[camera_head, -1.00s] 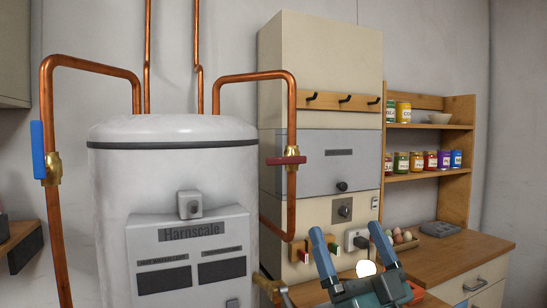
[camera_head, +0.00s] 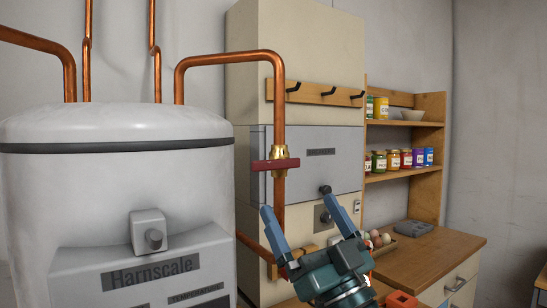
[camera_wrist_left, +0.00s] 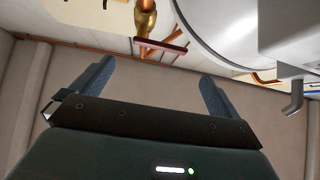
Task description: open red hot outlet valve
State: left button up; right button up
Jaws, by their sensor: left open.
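The red valve handle (camera_head: 275,164) sits crosswise on a brass valve body (camera_head: 280,153) in the vertical copper pipe right of the white tank. The handle lies level, across the pipe. In the left wrist view the red handle (camera_wrist_left: 160,45) and brass body (camera_wrist_left: 145,18) show at the top, beyond the fingers. My left gripper (camera_head: 300,207) is open and empty, below and slightly right of the handle, apart from it. Its blue fingers point up in the head view and also show in the left wrist view (camera_wrist_left: 155,78). My right gripper is not in view.
The white tank (camera_head: 115,175) fills the left side. The outlet's copper pipe (camera_head: 225,60) bends over and down. Behind it stands a cream cabinet (camera_head: 300,45) with a hook rail (camera_head: 315,92). A shelf with jars (camera_head: 405,172) and a wooden counter (camera_head: 430,255) are at the right.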

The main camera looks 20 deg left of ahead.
aim_at(278, 163)
pick_arm(q)
jog(key=p+x, duration=0.2)
jog(key=x, duration=0.9)
jog(key=shift+r, duration=0.1)
jog(key=shift+c, duration=0.2)
jog(key=c, duration=1.1)
jog(key=shift+a, duration=0.1)
